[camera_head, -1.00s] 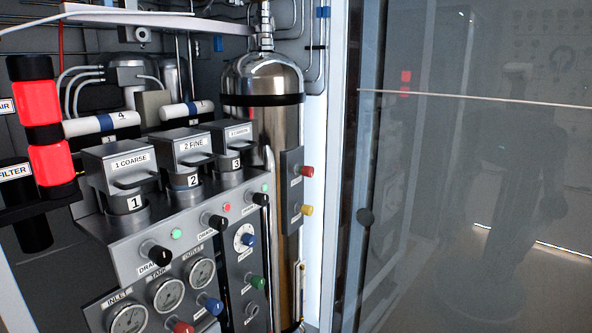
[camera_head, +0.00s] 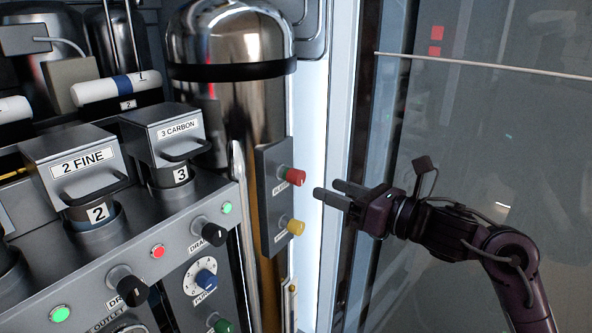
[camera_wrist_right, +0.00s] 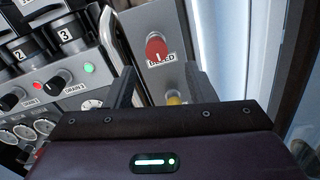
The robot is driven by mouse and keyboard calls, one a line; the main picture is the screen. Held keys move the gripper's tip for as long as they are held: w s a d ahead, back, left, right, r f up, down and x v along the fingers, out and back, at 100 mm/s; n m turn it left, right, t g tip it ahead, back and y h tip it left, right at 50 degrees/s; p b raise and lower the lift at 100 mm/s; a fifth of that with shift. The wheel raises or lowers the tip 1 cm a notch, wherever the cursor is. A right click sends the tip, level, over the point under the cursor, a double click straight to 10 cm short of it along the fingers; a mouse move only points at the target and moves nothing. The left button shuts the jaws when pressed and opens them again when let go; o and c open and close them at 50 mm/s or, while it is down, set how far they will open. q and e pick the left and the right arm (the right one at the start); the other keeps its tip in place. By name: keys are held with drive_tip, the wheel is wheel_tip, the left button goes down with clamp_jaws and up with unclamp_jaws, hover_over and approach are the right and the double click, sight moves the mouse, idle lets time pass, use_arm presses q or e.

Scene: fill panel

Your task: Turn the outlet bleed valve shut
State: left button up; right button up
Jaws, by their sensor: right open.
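The red bleed knob (camera_head: 290,176) sits at the top of a grey side plate (camera_head: 268,205) beside the steel cylinder. A yellow knob (camera_head: 293,227) is below it. My right gripper (camera_head: 329,192) is open and empty, just right of the red knob and apart from it, fingers pointing left. In the right wrist view the red knob (camera_wrist_right: 156,48) lies ahead between and beyond the fingertips, with a white line mark on its face and a partly readable "BLEED" label under it. The yellow knob (camera_wrist_right: 174,99) is partly hidden there by the gripper. My left gripper is not in view.
A filter panel with black drain knobs (camera_head: 210,233), a blue knob (camera_head: 205,279) and a green knob (camera_head: 221,325) stands at the left. The steel cylinder (camera_head: 226,115) is behind the plate. A glass door (camera_head: 480,120) stands close behind my right arm.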

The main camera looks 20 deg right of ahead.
sight(301, 179)
drive_tip(key=shift+w+a+r+p, duration=0.2)
drive_tip(key=shift+w+a+p, duration=0.1)
drive_tip(key=shift+a, duration=0.15)
drive_tip(key=shift+w+a+r+p, duration=0.2)
drive_tip(key=shift+w+a, duration=0.1)
drive_tip(key=shift+a, duration=0.15)
drive_tip(key=x, duration=0.2)
drive_tip(key=p+x, duration=0.1)
drive_tip(key=x, duration=0.1)
drive_tip(key=shift+w+d+f, duration=0.1)
drive_tip(key=shift+d+f, duration=0.05)
drive_tip(key=shift+f, duration=0.05)
drive_tip(key=shift+w+a+f, duration=0.1)
drive_tip(key=shift+w+a, duration=0.1)
drive_tip(key=shift+w, duration=0.15)
drive_tip(key=shift+w+a, duration=0.1)
drive_tip(key=shift+a, duration=0.1)
drive_tip(key=c, duration=1)
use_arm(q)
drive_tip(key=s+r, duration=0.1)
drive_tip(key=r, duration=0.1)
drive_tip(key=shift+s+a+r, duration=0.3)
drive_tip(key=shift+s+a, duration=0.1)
